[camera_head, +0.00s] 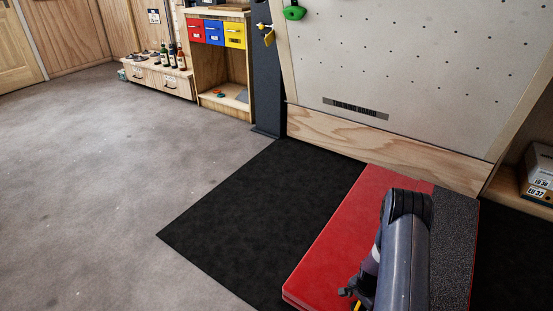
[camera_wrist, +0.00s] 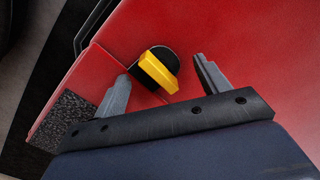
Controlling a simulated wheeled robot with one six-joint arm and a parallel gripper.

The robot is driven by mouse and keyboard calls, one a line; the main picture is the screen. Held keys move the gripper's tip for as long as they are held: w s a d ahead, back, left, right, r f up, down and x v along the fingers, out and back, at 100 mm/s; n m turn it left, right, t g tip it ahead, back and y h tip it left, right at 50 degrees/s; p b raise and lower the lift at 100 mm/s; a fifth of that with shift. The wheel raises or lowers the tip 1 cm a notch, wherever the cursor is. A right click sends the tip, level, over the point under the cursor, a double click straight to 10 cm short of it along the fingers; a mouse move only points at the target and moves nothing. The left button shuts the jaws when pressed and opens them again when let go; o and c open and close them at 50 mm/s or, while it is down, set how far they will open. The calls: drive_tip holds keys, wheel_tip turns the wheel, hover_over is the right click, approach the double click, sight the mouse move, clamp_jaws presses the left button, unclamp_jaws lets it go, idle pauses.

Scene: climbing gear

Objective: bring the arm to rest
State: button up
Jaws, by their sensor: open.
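My gripper (camera_wrist: 161,68) is open in the wrist view, with its two grey fingers spread apart over a red pad. A small yellow-and-black object (camera_wrist: 158,72) shows between the fingertips, with a gap to each finger. I cannot tell how far below the fingers it is. In the head view my arm reaches down over the red crash pad (camera_head: 345,222), and my gripper is mostly hidden behind my arm. A bit of yellow (camera_head: 357,306) shows beside it at the bottom edge.
The pad lies on a black mat (camera_head: 240,205) before a climbing wall (camera_head: 410,60). A shelf unit (camera_head: 222,75) with red, blue and yellow drawers stands at the back. Shoe boxes (camera_head: 537,172) sit at the right. The grey floor (camera_head: 100,190) on the left is clear.

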drive_tip(key=n+p, duration=0.2)
drive_tip(key=n, duration=0.3)
drive_tip(key=shift+r+p, duration=0.2)
drive_tip(key=shift+p, duration=0.15)
drive_tip(key=shift+r+p, duration=0.3)
drive_tip(key=shift+r, duration=0.8)
drive_tip(key=shift+s, duration=0.1)
